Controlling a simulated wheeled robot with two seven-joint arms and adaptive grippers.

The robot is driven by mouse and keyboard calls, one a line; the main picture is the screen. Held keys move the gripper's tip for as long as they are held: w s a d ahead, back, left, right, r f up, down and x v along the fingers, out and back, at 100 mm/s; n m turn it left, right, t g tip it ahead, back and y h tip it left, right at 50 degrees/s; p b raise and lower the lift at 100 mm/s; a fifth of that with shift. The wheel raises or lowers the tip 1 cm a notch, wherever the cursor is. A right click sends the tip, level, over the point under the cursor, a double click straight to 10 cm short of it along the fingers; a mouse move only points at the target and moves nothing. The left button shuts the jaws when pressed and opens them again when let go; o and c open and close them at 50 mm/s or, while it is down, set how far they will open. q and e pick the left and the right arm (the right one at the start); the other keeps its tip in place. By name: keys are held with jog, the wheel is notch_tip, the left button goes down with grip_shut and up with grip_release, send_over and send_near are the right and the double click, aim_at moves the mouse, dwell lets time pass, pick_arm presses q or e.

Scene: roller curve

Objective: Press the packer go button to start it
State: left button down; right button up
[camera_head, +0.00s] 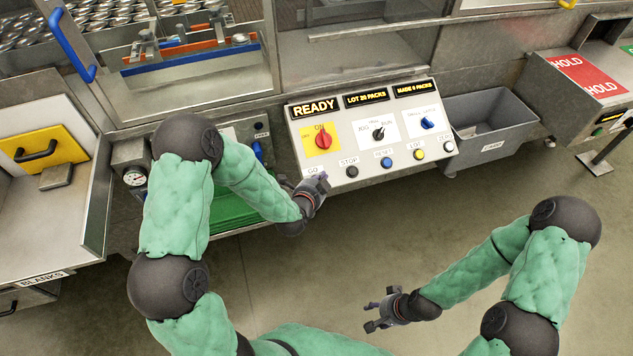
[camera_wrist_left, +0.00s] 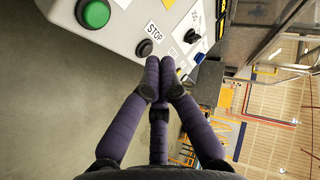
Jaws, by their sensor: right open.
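The packer's sloped control panel (camera_head: 345,150) has a READY display (camera_head: 315,107) lit yellow. In the left wrist view the green go button (camera_wrist_left: 96,13) is at upper left, beside the black stop button (camera_wrist_left: 144,47). In the head view my left gripper (camera_head: 320,184) is at the panel's lower left edge, under the GO label (camera_head: 312,170), and hides the go button. Its fingers (camera_wrist_left: 163,88) are together and empty, pointing towards the panel near the stop button, with the go button off to one side. Contact with the panel cannot be told. My right gripper (camera_head: 374,310) is open and empty above the floor.
The panel also has a red knob (camera_head: 323,140), a black selector (camera_head: 378,133), and blue (camera_head: 386,162) and yellow (camera_head: 419,154) buttons. A grey bin (camera_head: 505,125) hangs to the right. A blanks tray (camera_head: 45,235) is left. Open floor lies in front.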

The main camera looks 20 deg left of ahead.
pick_arm(q)
jog(key=shift+w+a+f+b, duration=0.4)
jog(key=shift+w+f+b, duration=0.15)
jog(key=shift+f+b, duration=0.45)
jog(key=shift+w+a+f+b, duration=0.35)
jog(key=shift+w+f+b, duration=0.3)
jog(key=shift+f, duration=0.6)
jog(key=shift+w+a+f+b, duration=0.45)
jog(key=shift+f+b, duration=0.5)
jog(key=shift+f, duration=0.2)
jog(key=shift+w+f+b, duration=0.15)
jog(key=shift+f+b, duration=0.2)
jog(key=shift+b, duration=0.15)
jog(key=shift+w+a+f+b, duration=0.2)
jog(key=shift+f+b, duration=0.15)
jog(key=shift+b, duration=0.1)
jog(key=shift+r, duration=0.1)
jog(key=shift+s+d+r+p, duration=0.25)
jog(key=shift+s+r+p, duration=0.2)
jog(key=shift+r, duration=0.15)
